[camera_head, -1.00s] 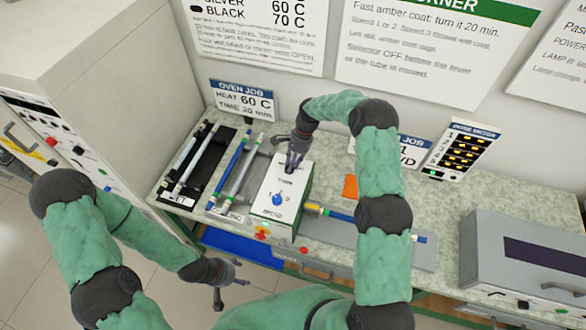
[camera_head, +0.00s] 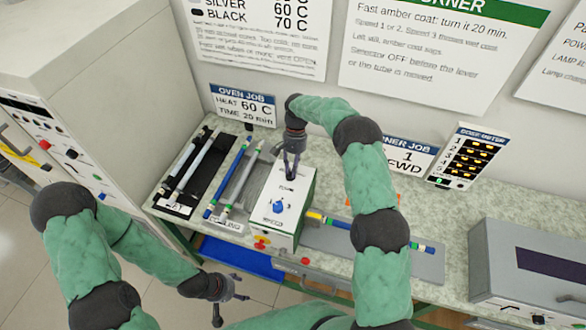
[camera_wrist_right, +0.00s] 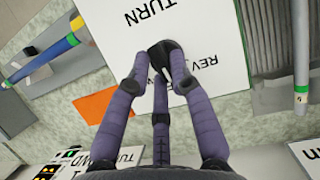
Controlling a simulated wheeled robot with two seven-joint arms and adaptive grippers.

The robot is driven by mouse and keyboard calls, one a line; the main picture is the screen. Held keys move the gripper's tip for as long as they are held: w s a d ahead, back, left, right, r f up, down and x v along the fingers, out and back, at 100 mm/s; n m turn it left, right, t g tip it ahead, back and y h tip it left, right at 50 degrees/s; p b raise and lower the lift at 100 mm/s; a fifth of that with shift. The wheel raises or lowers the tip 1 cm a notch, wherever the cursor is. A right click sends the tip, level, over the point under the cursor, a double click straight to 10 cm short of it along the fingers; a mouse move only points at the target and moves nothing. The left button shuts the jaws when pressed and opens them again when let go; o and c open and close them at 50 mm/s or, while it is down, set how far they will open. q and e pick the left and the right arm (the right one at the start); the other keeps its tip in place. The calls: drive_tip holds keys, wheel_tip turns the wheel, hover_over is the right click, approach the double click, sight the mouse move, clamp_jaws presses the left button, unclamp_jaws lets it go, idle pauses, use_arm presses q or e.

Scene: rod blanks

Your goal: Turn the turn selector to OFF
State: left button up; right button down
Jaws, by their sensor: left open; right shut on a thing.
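The turn selector (camera_wrist_right: 163,57) is a black knob with a pale pointer mark on the white top of a box (camera_head: 300,205). TURN and REV lettering shows beside it in the right wrist view; other labels are hidden by my fingers. My right gripper (camera_head: 289,174) comes down on the far end of the box. In the right wrist view its purple fingers (camera_wrist_right: 160,75) are shut around the selector. In the head view the selector is hidden by the gripper. My left gripper (camera_head: 228,292) is open and empty, low in front of the bench.
A blue knob (camera_head: 277,207) sits on the nearer part of the box top. A rod with blue and yellow bands (camera_head: 330,221) sticks out of the box's right side. Rods lie in racks (camera_head: 198,180) at the left. A grey case (camera_head: 530,262) stands at the right.

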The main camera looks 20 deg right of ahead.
drive_tip(key=shift+s+a+f, duration=0.3)
drive_tip(key=shift+s, duration=0.1)
drive_tip(key=c, duration=1.1)
unclamp_jaws()
drive_tip(key=shift+o, duration=0.3)
drive_tip(key=shift+s+a, duration=0.1)
drive_tip(key=shift+s, duration=0.05)
drive_tip(key=shift+w+d, duration=0.2)
drive_tip(key=shift+r, duration=0.15)
drive_tip(key=v, duration=1.2)
drive_tip(key=shift+c, duration=0.3)
